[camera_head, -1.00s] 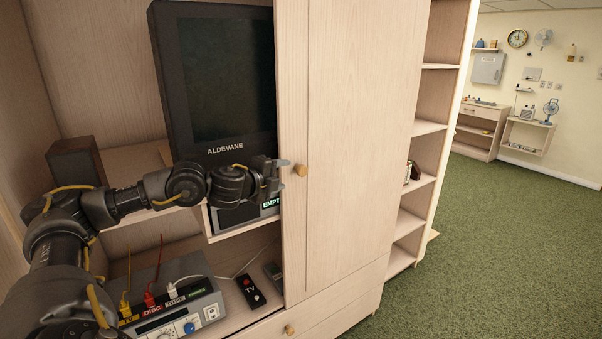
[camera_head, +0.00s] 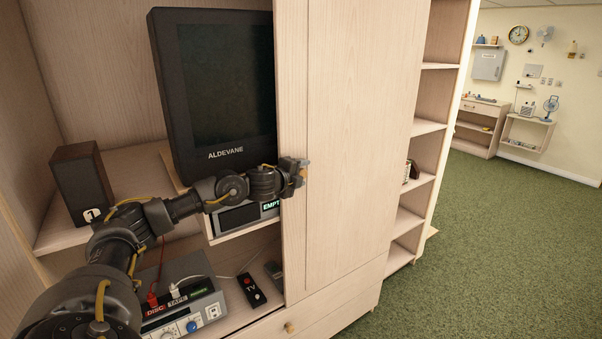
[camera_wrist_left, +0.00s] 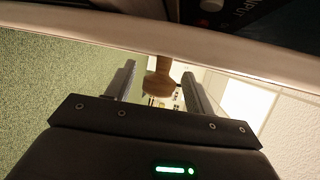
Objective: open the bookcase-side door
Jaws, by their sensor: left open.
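The bookcase-side door (camera_head: 360,130) is the tall pale wood panel right of the television, beside the open shelves; it looks shut. Its small round wooden knob is mostly hidden behind my left gripper (camera_head: 299,172) in the head view. In the left wrist view the knob (camera_wrist_left: 158,82) stands between the two fingers of my left gripper (camera_wrist_left: 155,85). The fingers are open, with a visible gap on each side of the knob. My right gripper is not in view.
A television (camera_head: 222,90) stands in the open compartment left of the door, with a speaker (camera_head: 84,185) beside it. A switch box (camera_head: 185,305) and a remote (camera_head: 251,290) lie below. A drawer knob (camera_head: 289,328) sits under the door. Green carpet (camera_head: 490,240) is clear at right.

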